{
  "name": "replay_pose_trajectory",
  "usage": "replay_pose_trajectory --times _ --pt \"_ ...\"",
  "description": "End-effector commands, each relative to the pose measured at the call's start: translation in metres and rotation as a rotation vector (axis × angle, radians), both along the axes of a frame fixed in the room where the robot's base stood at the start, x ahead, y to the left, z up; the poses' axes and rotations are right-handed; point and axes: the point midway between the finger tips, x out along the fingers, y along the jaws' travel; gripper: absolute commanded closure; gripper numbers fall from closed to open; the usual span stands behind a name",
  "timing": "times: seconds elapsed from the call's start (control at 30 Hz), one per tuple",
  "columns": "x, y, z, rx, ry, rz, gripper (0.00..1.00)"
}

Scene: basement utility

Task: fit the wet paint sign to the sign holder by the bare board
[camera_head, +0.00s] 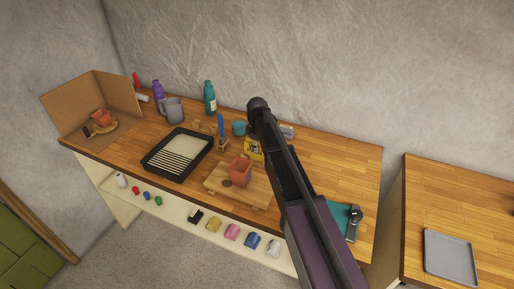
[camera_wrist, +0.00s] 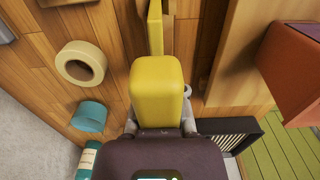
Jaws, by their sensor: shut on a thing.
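The wet paint sign (camera_head: 254,150) is a yellow panel with dark marks, partly hidden by my arm in the head view. In the wrist view my gripper (camera_wrist: 160,126) is shut on a rounded yellow block (camera_wrist: 156,85), which looks like part of the sign. A thin yellow panel (camera_wrist: 155,28) shows beyond it. Its lower edge is hidden, so I cannot tell whether it touches anything below. A raised wooden board (camera_head: 225,181) stands just in front, with an orange pot (camera_head: 241,171) on it. I cannot make out the sign holder.
A black paint tray (camera_head: 150,165) lies left of the board. A brush with a blue handle (camera_head: 221,125), a teal tin (camera_head: 239,128) and a teal bottle (camera_head: 209,98) stand nearby. A tape roll (camera_wrist: 80,63) shows in the wrist view.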

Motion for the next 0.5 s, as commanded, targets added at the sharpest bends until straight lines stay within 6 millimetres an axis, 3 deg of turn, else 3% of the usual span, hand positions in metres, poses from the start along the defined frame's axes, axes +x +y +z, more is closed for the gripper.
replay_pose_trajectory --times 0.5 --pt "0.0000 0.0000 -0.0121 0.000 0.000 0.000 1.00"
